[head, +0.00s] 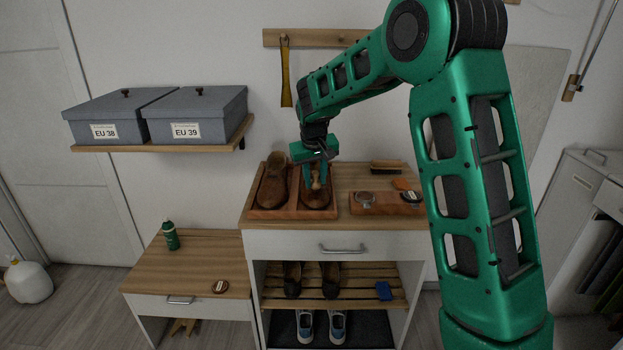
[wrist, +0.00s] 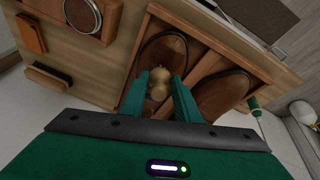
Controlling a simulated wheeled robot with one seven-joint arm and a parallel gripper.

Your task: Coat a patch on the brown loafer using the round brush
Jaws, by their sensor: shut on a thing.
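Two brown loafers stand side by side in a wooden tray (head: 290,213) on the cabinet top. The right loafer (head: 318,199) is under my gripper (head: 315,178); the left loafer (head: 272,186) stands beside it. In the wrist view, the loafer under my gripper (wrist: 162,88) is at the centre (wrist: 168,47), with the other loafer (wrist: 222,93) to its right. My gripper is shut on the round brush (wrist: 158,76), whose pale wooden handle shows between the fingers. The brush (head: 316,184) is over the right loafer. Its bristles are hidden, so I cannot tell whether they touch the leather.
A wooden holder (head: 372,208) with a round tin (head: 364,196) and a dark tin (head: 410,197) stands right of the tray. A long brush (head: 386,167) lies behind it.

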